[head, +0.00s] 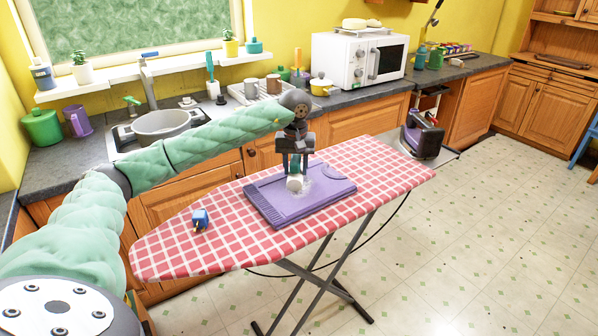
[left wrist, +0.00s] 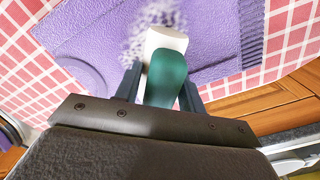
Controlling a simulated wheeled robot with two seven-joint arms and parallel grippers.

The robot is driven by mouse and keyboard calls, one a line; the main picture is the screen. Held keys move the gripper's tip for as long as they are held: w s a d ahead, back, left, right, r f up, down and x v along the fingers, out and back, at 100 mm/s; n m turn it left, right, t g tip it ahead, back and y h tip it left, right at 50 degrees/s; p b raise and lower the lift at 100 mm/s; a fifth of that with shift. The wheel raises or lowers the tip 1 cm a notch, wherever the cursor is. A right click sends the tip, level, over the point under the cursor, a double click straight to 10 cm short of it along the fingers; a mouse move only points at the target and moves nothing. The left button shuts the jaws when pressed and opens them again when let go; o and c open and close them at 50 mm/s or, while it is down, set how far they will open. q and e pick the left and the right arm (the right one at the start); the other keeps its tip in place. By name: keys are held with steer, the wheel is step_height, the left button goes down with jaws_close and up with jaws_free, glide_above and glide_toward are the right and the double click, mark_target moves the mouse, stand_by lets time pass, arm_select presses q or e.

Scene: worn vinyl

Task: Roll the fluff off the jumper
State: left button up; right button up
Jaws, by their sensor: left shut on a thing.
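The purple jumper (head: 262,205) lies folded flat on the ironing board. Pale fluff (head: 318,187) shows as a whitish patch on it, and also in the left wrist view (left wrist: 138,48). My left gripper (head: 295,172) is above the jumper, shut on the lint roller by its green handle (left wrist: 168,78). The roller's white head (head: 294,184) is at the fluff patch, low over the jumper; I cannot tell whether it touches. The head hides part of the patch. My right gripper is not in view.
The red checked ironing board (head: 165,250) has bare room at its left end, where a small blue object (head: 200,219) stands. An iron (head: 422,138) rests at the right end. A counter with a sink, pot (head: 162,125) and microwave (head: 358,60) runs behind.

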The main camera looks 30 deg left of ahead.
arm_select(q)
steer(key=shift+w+a, duration=0.1)
steer(key=shift+a, duration=0.05)
steer(key=shift+w+a+b, duration=0.25)
steer(key=shift+a, duration=0.3)
steer(key=shift+w+a+b, duration=0.2)
steer(key=shift+a+b, duration=0.05)
steer(key=shift+a, duration=0.25)
steer(key=shift+w+a, duration=0.3)
steer(key=shift+a, duration=0.3)
steer(key=shift+w+a, duration=0.25)
steer(key=shift+a, duration=0.35)
steer(key=shift+s+d+b, duration=0.1)
steer(key=shift+s+d, duration=0.25)
steer(key=shift+d, duration=0.45)
steer(key=shift+s+d+b, duration=0.15)
steer(key=shift+s+d, duration=0.2)
steer(key=shift+d, duration=0.45)
steer(key=shift+s+d+b, duration=0.1)
steer(key=shift+s+d, duration=0.25)
steer(key=shift+d, duration=0.45)
steer(key=shift+s+d, duration=0.35)
steer(key=shift+d, duration=0.45)
steer(key=shift+s+d, duration=0.35)
steer(key=shift+d, duration=0.45)
steer(key=shift+s+d, duration=0.35)
steer(key=shift+d, duration=0.45)
